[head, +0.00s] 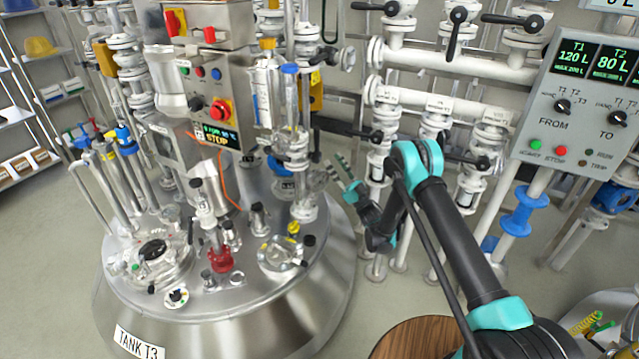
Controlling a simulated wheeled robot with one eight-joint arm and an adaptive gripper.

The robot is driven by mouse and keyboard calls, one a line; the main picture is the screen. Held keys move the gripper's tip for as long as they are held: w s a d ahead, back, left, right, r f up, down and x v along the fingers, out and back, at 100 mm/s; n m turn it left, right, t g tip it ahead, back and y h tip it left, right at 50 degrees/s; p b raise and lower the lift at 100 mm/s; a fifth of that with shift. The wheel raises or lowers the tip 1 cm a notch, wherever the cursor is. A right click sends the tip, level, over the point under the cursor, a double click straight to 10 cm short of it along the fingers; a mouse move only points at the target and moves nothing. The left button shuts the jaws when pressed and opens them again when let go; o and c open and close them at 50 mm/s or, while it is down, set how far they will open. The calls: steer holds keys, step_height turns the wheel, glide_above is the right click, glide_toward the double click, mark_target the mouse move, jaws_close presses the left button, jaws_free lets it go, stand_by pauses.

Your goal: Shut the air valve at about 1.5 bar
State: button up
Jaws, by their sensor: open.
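My gripper (335,166) is at the right side of the tank labelled TANK T3 (150,338), pointing up and left towards a metal pipe column with a blue fitting (282,187). It appears empty, and its jaws are open. I cannot tell which of the several handles and valves on the lid is the air valve.
A control box with a red knob (222,110) and a STOP display stands over the tank. Pipes with black-handled valves (457,22) fill the back. A panel reading 120 L and 80 L (585,100) is at right. A wooden round top (415,338) is below my arm.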

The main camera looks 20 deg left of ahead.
mark_target(315, 145)
steer(key=shift+c, duration=0.5)
steer(key=s+d+r+g+h, duration=0.1)
steer(key=d+r+h, duration=0.1)
steer(key=r+h, duration=0.25)
steer(key=d+r+g+h, duration=0.1)
steer(key=d+r+h, duration=0.2)
steer(key=r+h, duration=0.15)
steer(key=x, duration=1.1)
steer(key=r+x, duration=0.1)
steer(key=x, duration=0.5)
steer(key=shift+s+a, duration=0.1)
steer(key=shift+a, duration=0.25)
jaws_close()
